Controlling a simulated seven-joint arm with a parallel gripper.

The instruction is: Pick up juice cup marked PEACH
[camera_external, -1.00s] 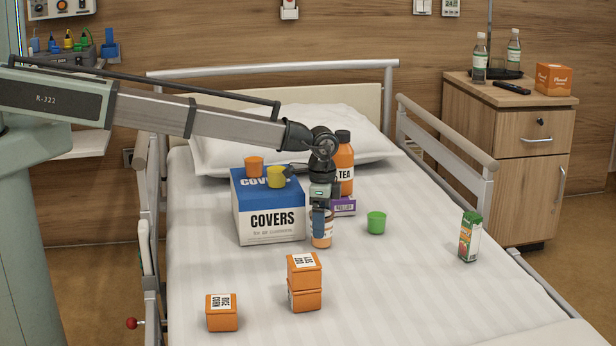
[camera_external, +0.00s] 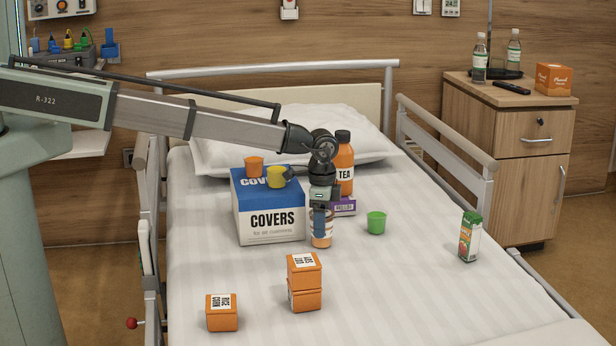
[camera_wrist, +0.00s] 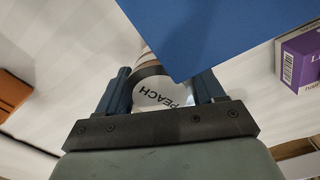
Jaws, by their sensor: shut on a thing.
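The juice cup marked PEACH (camera_wrist: 160,97) shows its white lid with the printed word in the wrist view. It stands upright on the bed, and its orange and white side (camera_external: 321,240) shows below my fingers in the external view. My gripper (camera_external: 320,222) points down over it, beside the COVERS box. My gripper is shut on the cup, with one blue finger on each side of it in the wrist view (camera_wrist: 160,92). The fingers hide part of the cup's side, and the blue box top covers part of it in the wrist view.
The blue and white COVERS box (camera_external: 271,222) stands close left, bearing an orange cup (camera_external: 254,166) and a yellow cup (camera_external: 277,177). Behind are a TEA bottle (camera_external: 344,158) and a purple box (camera_external: 345,207). A green cup (camera_external: 376,222) stands right. Orange boxes (camera_external: 305,270) stand in front.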

